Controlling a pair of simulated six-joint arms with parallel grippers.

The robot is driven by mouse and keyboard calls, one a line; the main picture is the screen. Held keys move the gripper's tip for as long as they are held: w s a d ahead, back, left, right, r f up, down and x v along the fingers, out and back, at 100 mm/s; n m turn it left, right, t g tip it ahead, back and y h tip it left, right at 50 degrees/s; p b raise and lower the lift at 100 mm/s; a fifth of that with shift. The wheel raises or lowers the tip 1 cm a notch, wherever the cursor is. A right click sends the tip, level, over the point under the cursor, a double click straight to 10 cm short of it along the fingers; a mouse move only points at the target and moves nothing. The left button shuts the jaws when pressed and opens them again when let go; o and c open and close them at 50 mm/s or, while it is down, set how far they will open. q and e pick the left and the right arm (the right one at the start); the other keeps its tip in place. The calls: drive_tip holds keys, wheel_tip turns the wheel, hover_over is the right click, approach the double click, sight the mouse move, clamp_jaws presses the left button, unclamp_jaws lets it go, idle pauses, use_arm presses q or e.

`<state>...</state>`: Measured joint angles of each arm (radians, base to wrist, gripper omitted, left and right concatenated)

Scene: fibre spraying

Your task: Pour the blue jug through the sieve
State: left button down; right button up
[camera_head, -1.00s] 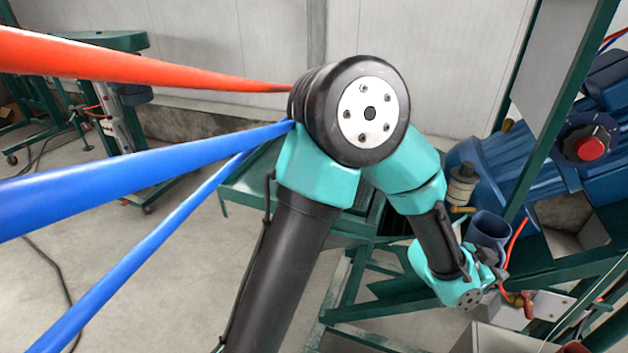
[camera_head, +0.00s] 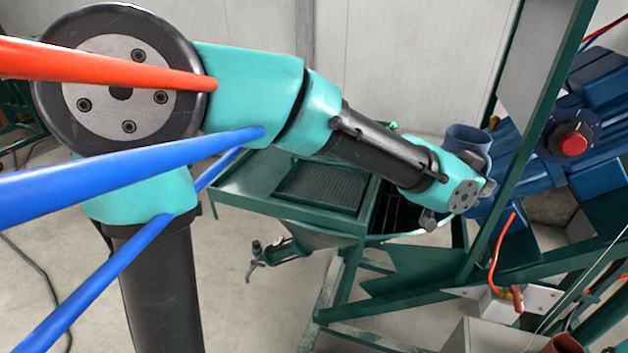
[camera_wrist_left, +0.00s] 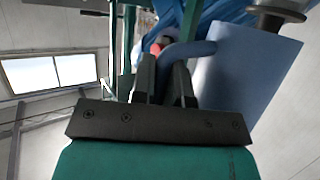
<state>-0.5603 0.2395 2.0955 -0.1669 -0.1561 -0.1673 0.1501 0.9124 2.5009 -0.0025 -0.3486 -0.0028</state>
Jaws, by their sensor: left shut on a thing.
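The blue jug (camera_head: 468,138) is held up near the blue machine in the head view, its rim upward and roughly upright. My left gripper (camera_head: 484,183) is shut on it, mostly hidden behind my wrist. In the left wrist view, the jug (camera_wrist_left: 250,75) fills the right side, and the fingers of my left gripper (camera_wrist_left: 166,82) close on its curved handle. A dark mesh panel (camera_head: 322,186), which looks like the sieve, lies in a green frame left of and below the jug. My right gripper is not in view.
A tank with a grid (camera_head: 400,212) lies beneath my forearm, beside the mesh. A green slanted post (camera_head: 530,130) stands close to the jug's right. Blue machinery with a red knob (camera_head: 573,143) is behind it. An orange hose (camera_head: 497,250) hangs below.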

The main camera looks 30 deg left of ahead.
use_arm(q)
drive_tip(key=w+a+f+n+t+y, duration=0.1)
drive_tip(key=a+f, duration=0.2)
drive_tip(key=a, duration=1.2)
drive_tip(key=w+a+f+n+t+y, duration=0.1)
drive_tip(key=a+f, duration=0.3)
drive_tip(key=a, duration=1.2)
drive_tip(key=w+a+f+n+y, duration=0.2)
drive_tip(key=a+f, duration=0.2)
drive_tip(key=a, duration=1.2)
drive_tip(key=shift+w+a+n+t+y, duration=0.25)
drive_tip(key=shift+n+t+y, duration=0.15)
drive_tip(key=shift+d, duration=0.1)
drive_tip(key=f+m+y, duration=0.1)
drive_tip(key=d+f+m+y, duration=0.1)
drive_tip(key=m+y, duration=0.1)
drive_tip(key=f+m+y, duration=0.1)
drive_tip(key=shift+d+f+m+g, duration=0.25)
drive_tip(key=shift+d+m+g, duration=0.05)
drive_tip(key=shift+d+m, duration=0.1)
drive_tip(key=shift+a+f+m+y, duration=0.2)
drive_tip(key=shift+f+m+y, duration=0.2)
drive_tip(key=shift+f+y, duration=0.15)
